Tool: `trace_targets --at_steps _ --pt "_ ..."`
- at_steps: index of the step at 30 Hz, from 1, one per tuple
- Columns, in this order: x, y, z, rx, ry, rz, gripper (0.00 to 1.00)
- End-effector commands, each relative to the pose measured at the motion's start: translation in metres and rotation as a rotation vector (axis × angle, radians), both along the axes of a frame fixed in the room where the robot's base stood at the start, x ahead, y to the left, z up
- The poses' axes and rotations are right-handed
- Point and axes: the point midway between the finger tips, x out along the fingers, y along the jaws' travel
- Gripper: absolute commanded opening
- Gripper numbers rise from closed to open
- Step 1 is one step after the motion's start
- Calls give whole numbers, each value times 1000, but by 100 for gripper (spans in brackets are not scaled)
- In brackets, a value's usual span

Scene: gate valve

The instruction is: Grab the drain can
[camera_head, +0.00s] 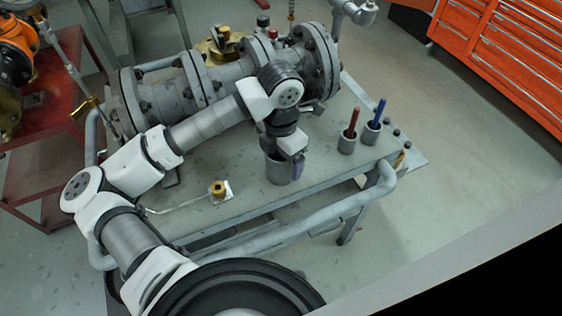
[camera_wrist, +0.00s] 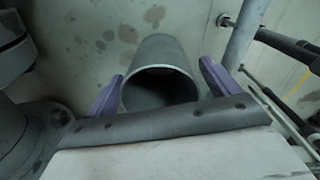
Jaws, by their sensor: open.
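The drain can, a plain grey open-topped cylinder (camera_head: 277,172), stands on the grey bench top below my wrist in the head view. In the wrist view the can (camera_wrist: 165,52) shows its round dark mouth and outer wall. My gripper (camera_wrist: 160,72) is open, with one purple finger on each side of the can. A small gap shows at the right finger; whether the left finger touches the can is not clear. In the head view one purple finger of my gripper (camera_head: 295,171) shows beside the can's right side; the other is hidden.
Two grey cups with a red handle (camera_head: 351,122) and a blue handle (camera_head: 378,114) stand right of the can. The large flanged valve pipe (camera_head: 205,85) lies behind. A bent pipe rail (camera_head: 330,211) runs along the bench's front. A small yellow-capped fitting (camera_head: 218,189) sits left.

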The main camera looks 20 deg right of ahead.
Motion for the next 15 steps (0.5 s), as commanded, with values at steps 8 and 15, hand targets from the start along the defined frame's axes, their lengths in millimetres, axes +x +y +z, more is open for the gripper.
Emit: trace_targets --at_steps 8,15 --pt "0 0 0 0 0 0 58" --pt "0 0 1 0 0 0 36"
